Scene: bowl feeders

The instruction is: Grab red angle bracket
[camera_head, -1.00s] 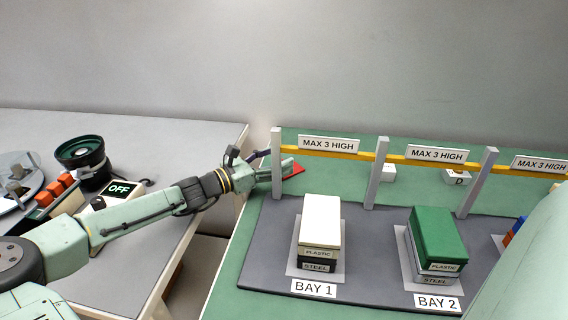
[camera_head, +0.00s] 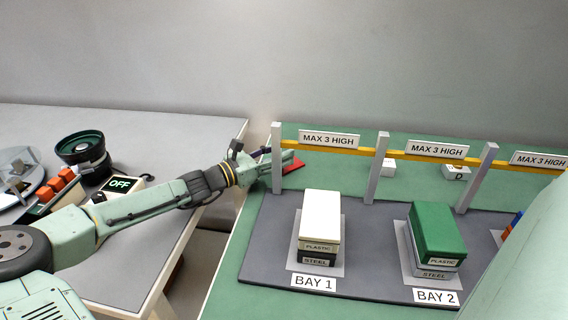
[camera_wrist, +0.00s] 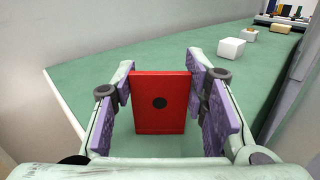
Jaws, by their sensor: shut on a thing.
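The red angle bracket (camera_wrist: 160,115) shows in the wrist view as an upright red plate with a dark round hole. It stands between the two purple-padded fingers of my gripper (camera_wrist: 165,105). My gripper is shut on it, although a narrow gap seems to show beside the right pad. In the head view my gripper (camera_head: 285,165) is behind the left post of the bay rack, and only a small red part of the bracket (camera_head: 293,166) shows. The bracket's other leg is hidden.
A grey post (camera_head: 277,158) and a yellow bar (camera_head: 345,149) stand close to my gripper. Bay 1 holds a stack with a white block (camera_head: 321,216) on top; bay 2 has a green block (camera_head: 437,232) on top. White blocks (camera_wrist: 231,48) lie farther along the green table (camera_wrist: 200,58).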

